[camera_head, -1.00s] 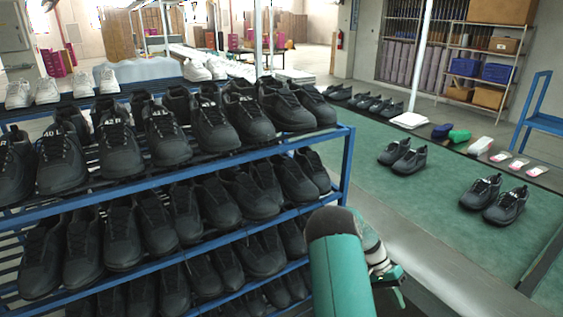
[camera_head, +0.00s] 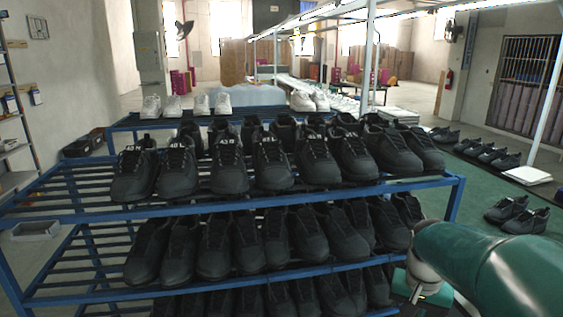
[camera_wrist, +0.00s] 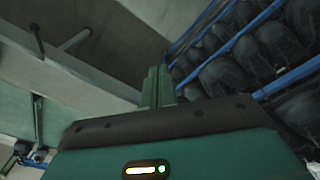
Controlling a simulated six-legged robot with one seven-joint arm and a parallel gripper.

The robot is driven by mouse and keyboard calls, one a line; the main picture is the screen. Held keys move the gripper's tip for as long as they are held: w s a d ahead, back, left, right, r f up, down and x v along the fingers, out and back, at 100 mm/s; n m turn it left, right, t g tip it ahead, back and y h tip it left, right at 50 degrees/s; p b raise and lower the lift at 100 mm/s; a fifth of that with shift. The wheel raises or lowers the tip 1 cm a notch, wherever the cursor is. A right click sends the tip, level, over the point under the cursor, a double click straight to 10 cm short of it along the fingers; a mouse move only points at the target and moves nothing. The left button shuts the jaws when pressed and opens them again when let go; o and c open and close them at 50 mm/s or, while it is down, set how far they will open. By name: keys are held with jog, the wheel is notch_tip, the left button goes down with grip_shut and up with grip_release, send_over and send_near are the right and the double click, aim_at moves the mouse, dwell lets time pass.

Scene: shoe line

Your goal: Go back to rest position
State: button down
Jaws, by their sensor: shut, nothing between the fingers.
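My gripper (camera_wrist: 158,86) shows in the wrist view with its two green fingers together and nothing between them. In the head view, my green arm reaches in from the lower right, with the gripper (camera_head: 416,294) low beside the right end of the blue shoe rack (camera_head: 452,182). The gripper looks close to the rack's right post, but I cannot tell the exact gap. In the wrist view, the rack's blue rails (camera_wrist: 285,84) and dark shoes lie to the upper right of the fingers.
Black shoes (camera_head: 230,165) fill much of the rack's shelves, while the left part of the upper shelf (camera_head: 70,190) is bare. A grey bin (camera_head: 36,230) lies at the left.

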jog(key=s+a+r+n+t, duration=0.2)
jog(key=s+a+r+n, duration=0.1)
jog(key=s+a, duration=0.3)
jog(key=s+a+r+n+t, duration=0.3)
jog(key=s+a, duration=0.3)
jog(key=a, duration=0.2)
jog(key=shift+r+y, duration=0.4)
jog(key=shift+r, duration=0.15)
